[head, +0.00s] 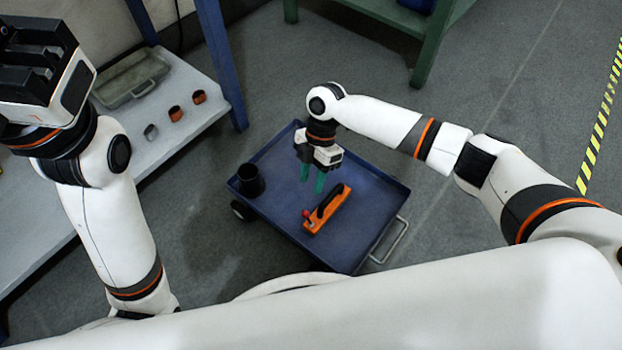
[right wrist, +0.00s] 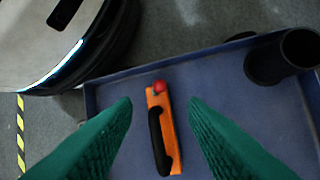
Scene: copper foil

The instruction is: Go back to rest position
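My right gripper (head: 312,178) hangs over the blue cart tray, its green fingers pointing down. It is open and empty; in the right wrist view its fingers (right wrist: 160,115) stand wide apart. An orange tool with a black handle and a red knob (head: 326,209) lies on the tray, beside and apart from the fingers. It also shows between the fingers in the right wrist view (right wrist: 165,130), below them. My left gripper (head: 38,62) is raised at the upper left of the head view; whether it is open is unclear.
The blue cart tray (head: 368,190) has a black cup (head: 250,181) at its left corner and a metal handle (head: 391,240) at right. A bench (head: 190,84) at left holds a case (head: 131,80) and several small rings. Open floor lies right of the cart.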

